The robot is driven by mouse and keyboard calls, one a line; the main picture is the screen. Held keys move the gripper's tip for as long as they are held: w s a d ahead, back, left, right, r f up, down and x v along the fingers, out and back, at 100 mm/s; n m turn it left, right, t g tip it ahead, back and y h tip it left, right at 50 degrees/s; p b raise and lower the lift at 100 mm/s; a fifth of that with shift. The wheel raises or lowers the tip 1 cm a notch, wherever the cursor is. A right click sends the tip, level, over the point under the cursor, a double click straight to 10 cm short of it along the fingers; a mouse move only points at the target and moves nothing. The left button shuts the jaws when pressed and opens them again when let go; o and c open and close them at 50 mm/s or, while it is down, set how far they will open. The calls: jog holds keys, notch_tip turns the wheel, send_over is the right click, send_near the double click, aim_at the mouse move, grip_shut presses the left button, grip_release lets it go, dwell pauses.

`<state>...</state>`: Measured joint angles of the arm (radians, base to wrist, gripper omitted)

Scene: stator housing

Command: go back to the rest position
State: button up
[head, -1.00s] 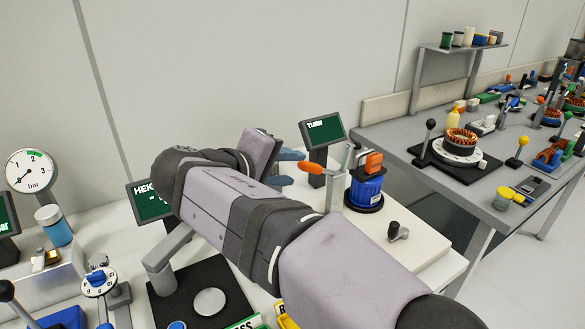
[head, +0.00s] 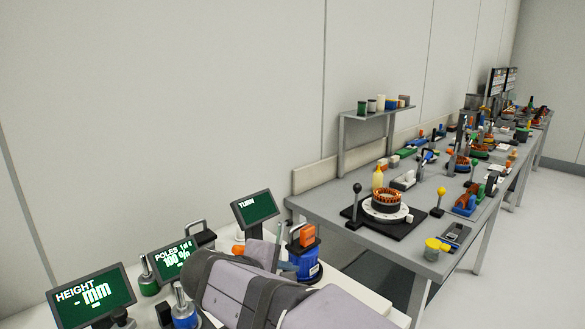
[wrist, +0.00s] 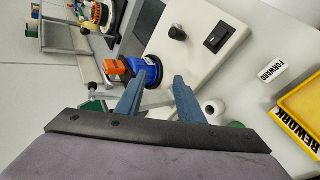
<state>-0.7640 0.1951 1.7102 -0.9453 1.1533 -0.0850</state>
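My gripper (wrist: 158,97) shows in the wrist view with its two blue fingers spread apart and nothing between the tips. The blue stator housing (wrist: 152,72) with an orange block (wrist: 117,69) on it stands beyond the fingers, apart from them. In the head view my arm crosses the bottom of the picture. The housing (head: 306,262) stands just behind it with the orange block (head: 307,235) on top. The fingers are mostly hidden in the head view.
Screens marked TURN (head: 255,208), POLES (head: 172,257) and HEIGHT (head: 92,297) stand along the bench. A yellow REWORK tray (wrist: 303,112) and a white FORWARD block (wrist: 272,71) lie at the right in the wrist view. A grey bench (head: 330,207) runs off behind.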

jog(key=s+d+f, duration=0.1)
jog(key=d, duration=0.2)
jog(key=d+f+n+g+p, duration=0.1)
jog(key=d+f, duration=0.1)
jog(key=d, duration=0.1)
jog(key=s+d+f+g, duration=0.1)
jog(key=d+f, duration=0.1)
jog(key=d, duration=0.1)
jog(key=shift+s+d+n, duration=0.3)
jog(key=shift+s+d, duration=0.05)
jog(key=s+d+f+n+g+p, duration=0.2)
jog(key=s+d+f+g, duration=0.1)
jog(key=s+d+f, duration=0.6)
jog(key=s+f+m+g+y+b, duration=0.45)
jog(key=s+f+m+b, duration=0.45)
jog(key=m, duration=0.7)
notch_tip(320, 180, up, 14)
jog(key=s+a+m+p, duration=0.1)
jog(key=s+p, duration=0.1)
jog(key=p, duration=1.5)
jog(key=shift+a+m+t+y, duration=0.25)
jog(key=shift+m+t+y, duration=0.1)
jog(key=shift+t, duration=0.1)
